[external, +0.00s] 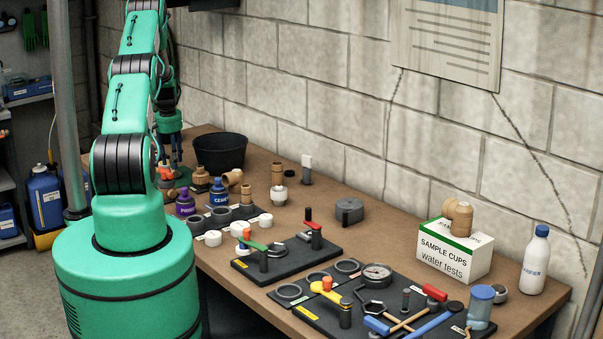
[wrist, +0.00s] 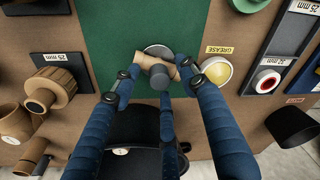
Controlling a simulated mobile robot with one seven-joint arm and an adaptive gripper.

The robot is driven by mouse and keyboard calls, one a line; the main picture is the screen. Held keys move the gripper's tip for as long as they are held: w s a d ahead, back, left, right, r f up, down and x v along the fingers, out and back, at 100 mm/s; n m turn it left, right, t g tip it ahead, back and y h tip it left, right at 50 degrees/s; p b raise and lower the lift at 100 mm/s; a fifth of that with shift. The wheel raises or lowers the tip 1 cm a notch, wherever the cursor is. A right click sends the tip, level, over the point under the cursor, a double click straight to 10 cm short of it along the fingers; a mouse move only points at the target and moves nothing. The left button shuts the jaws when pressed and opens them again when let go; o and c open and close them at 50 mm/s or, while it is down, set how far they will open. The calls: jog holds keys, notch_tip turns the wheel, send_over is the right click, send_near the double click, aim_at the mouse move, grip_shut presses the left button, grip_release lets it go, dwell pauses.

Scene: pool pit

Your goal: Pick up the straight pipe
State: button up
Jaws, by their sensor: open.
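In the wrist view a tan pipe piece (wrist: 147,60) lies on a green mat (wrist: 120,25), with a grey round-topped part against it. I cannot tell for certain whether this is the straight pipe. My gripper (wrist: 158,78) is open, its dark blue fingers spread around the piece; contact is unclear. In the external view my gripper (external: 172,152) points down at the back left of the bench, and the things under it are partly hidden. Other tan pipe pieces stand nearby, including an upright one (external: 277,174) and a tilted one (external: 232,178).
A black bucket (external: 220,151) stands close to my gripper by the wall. A purple bottle (external: 185,203) and a blue cement tin (external: 219,190) stand in front. In the wrist view a yellow-rimmed grease tub (wrist: 217,71) is just right of the fingers, and a 25 mm stand (wrist: 68,77) is left.

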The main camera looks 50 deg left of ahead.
dwell(0.5)
grip_shut()
notch_tip(320, 180, up, 10)
dwell(0.9)
dwell(0.5)
